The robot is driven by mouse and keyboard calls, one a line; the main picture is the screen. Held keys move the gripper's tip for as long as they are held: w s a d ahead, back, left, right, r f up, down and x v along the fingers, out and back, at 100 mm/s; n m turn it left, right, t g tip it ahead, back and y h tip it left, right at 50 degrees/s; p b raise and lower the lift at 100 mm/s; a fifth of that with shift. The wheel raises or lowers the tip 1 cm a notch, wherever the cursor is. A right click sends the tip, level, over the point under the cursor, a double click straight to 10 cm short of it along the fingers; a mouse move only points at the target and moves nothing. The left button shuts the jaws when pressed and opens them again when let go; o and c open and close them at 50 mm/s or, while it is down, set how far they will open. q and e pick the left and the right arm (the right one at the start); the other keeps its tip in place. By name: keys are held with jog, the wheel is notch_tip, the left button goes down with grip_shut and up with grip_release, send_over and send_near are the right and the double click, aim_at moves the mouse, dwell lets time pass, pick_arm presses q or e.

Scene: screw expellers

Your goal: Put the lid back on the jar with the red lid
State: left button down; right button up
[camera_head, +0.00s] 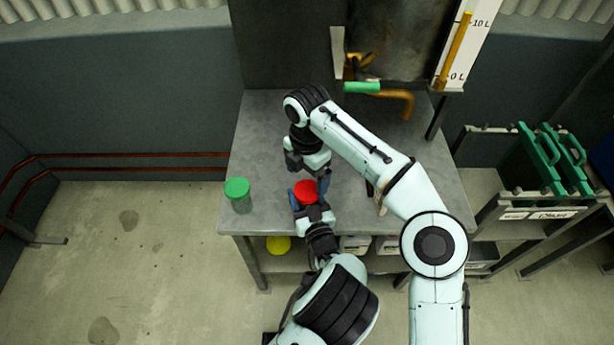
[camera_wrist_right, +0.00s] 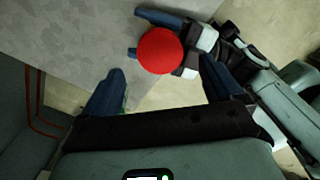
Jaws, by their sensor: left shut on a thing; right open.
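The red lid (camera_head: 305,191) shows as a round red top at the front of the grey table. It also shows in the right wrist view (camera_wrist_right: 160,50). My left gripper (camera_head: 308,196) is shut on the red-lidded jar from the front, with its fingers on either side. The jar's body is hidden below the red top, so I cannot tell how the lid sits on it. My right gripper (camera_head: 307,174) is open just behind and above the lid. In the right wrist view, the red top lies beyond and between the open right fingers (camera_wrist_right: 161,68).
A green-lidded jar (camera_head: 238,194) stands at the table's left front corner. The table (camera_head: 260,135) is bare at the back left. A machine with a green handle (camera_head: 362,87) stands at the back. A yellow round thing (camera_head: 278,244) is below the tabletop. Green containers (camera_head: 540,150) stand at right.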

jog(key=shift+o, duration=0.7)
